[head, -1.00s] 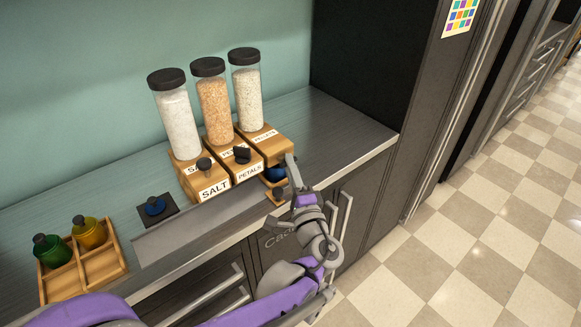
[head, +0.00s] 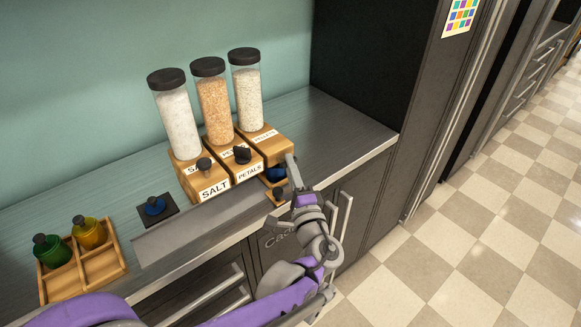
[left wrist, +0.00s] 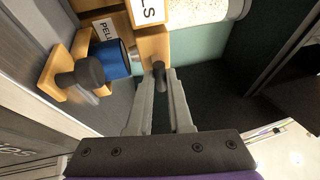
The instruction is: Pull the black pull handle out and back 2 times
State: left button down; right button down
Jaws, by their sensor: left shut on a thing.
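Three wooden dispensers with clear jars stand on the counter. The right-hand one, the pellets dispenser (head: 265,142), also shows in the left wrist view (left wrist: 152,45). My left gripper (head: 291,168) is at its front. In the left wrist view my left gripper (left wrist: 160,76) has its fingers on either side of the black pull handle (left wrist: 158,85), shut on it. In the head view that handle is hidden behind the fingers. The salt and petals dispensers have their own dark handles (head: 204,163) and (head: 242,154), untouched. My right gripper is not in view.
A blue jar (left wrist: 112,58) with a black knob sits in a wooden holder (left wrist: 62,75) close below the pellets dispenser. A wooden tray (head: 101,275) holds green and yellow jars. The counter (head: 345,130) is clear at right.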

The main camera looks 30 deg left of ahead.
pick_arm(q)
jog(key=shift+r, duration=0.1)
dwell(0.3)
jog(key=d, duration=0.1)
jog(key=s+d, duration=0.1)
jog(key=d, duration=0.1)
jog(key=shift+s, duration=0.1)
jog(key=c, duration=1.2)
grip_release()
jog(key=shift+c, duration=0.2)
jog(key=o, duration=0.4)
jog(key=shift+s+d, duration=0.1)
jog(key=shift+d, duration=0.05)
jog(key=v, duration=1)
jog(key=shift+s+d, duration=0.2)
jog(key=shift+s, duration=0.05)
